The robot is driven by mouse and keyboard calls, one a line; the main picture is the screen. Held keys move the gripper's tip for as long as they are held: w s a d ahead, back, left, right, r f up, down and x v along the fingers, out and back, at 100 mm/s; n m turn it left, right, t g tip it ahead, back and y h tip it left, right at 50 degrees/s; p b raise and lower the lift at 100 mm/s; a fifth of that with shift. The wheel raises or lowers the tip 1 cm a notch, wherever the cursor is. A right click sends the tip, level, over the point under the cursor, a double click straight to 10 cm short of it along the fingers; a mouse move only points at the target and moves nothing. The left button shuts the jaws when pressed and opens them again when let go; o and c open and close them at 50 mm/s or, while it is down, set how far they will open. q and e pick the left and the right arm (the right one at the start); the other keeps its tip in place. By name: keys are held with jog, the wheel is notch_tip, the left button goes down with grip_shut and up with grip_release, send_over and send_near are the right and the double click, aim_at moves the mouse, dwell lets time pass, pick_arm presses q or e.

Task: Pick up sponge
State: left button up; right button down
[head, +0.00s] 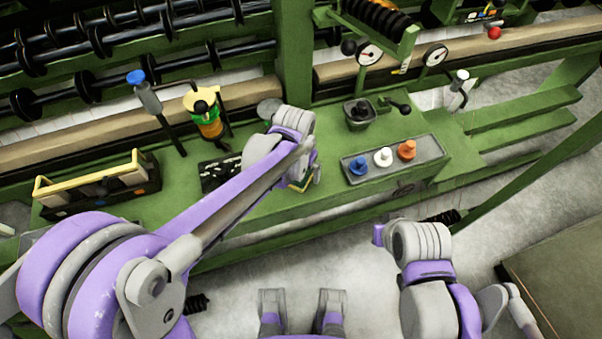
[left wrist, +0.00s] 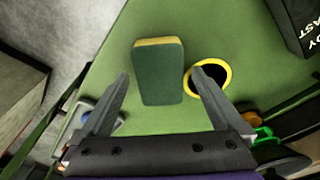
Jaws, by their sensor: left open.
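The sponge (left wrist: 158,78) shows in the left wrist view as a dark green block with a yellow edge at its far end. It lies on the green bench top (left wrist: 120,55). My left gripper (left wrist: 159,75) is open, with one finger on each side of the sponge and a gap on both sides. In the head view my left arm reaches over the bench and its wrist hides most of what is below it. Only a thin yellow edge shows there. My right arm is at the lower right of the head view; its fingers are not visible.
A yellow-rimmed black round thing (left wrist: 209,77) sits close beside the sponge, by the right finger. A grey tray with blue, white and orange knobs (head: 395,160) is right of my wrist. A yellow-handled toolbox (head: 100,187) and a yellow-green bottle (head: 207,118) stand left.

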aim_at(301, 172)
pick_arm(q)
jog(key=c, duration=1.5)
jog(key=shift+r, duration=0.2)
notch_tip(301, 172, up, 10)
jog(key=shift+r+p, duration=0.1)
jog(key=shift+p, duration=0.65)
jog(key=o, duration=0.8)
jog(key=c, duration=0.5)
jog(key=shift+c, duration=0.2)
